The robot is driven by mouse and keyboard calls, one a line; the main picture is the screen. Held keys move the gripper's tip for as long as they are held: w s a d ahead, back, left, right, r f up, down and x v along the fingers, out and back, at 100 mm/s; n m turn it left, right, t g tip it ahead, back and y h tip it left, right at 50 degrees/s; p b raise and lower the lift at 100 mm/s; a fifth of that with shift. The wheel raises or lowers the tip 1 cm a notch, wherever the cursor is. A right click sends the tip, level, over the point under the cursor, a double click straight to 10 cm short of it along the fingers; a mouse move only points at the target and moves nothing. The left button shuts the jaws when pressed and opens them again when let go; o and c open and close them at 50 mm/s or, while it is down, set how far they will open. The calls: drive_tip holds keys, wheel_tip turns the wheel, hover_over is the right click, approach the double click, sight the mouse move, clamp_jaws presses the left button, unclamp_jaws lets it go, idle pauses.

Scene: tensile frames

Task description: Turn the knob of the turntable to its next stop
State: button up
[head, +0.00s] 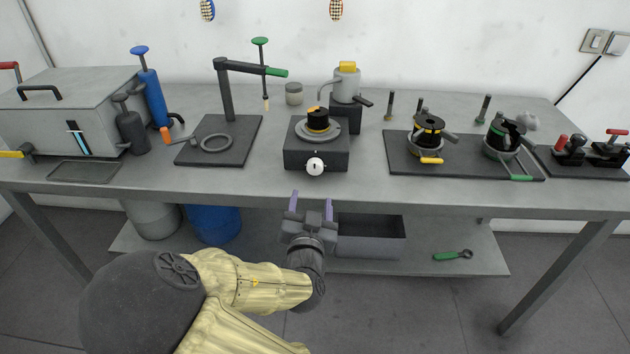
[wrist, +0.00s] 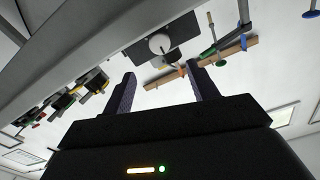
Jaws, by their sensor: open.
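The turntable (head: 317,152) is a dark square block with a grey disc on top, and a black and yellow piece sits on the disc. Its round white knob (head: 315,166) is on the front face, with a small dark mark near its top. The knob also shows in the wrist view (wrist: 159,44), beyond my fingers. My gripper (head: 311,204) is open and empty, with two purple-grey fingers pointing towards the table. It is in front of the table's edge, below the knob and apart from it. In the wrist view my gripper (wrist: 163,90) has its fingers wide apart.
The table (head: 350,188) has a front edge between my gripper and the turntable. A black plate with a stand (head: 219,140) is left of the turntable. A dark plate with two clamped pots (head: 460,157) is to the right. A grey bin (head: 370,238) sits on the lower shelf.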

sight(315, 169)
drive_tip(key=w, duration=1.1)
drive_tip(key=shift+d, duration=0.2)
drive_tip(key=shift+c, duration=0.5)
drive_tip(key=c, duration=0.9)
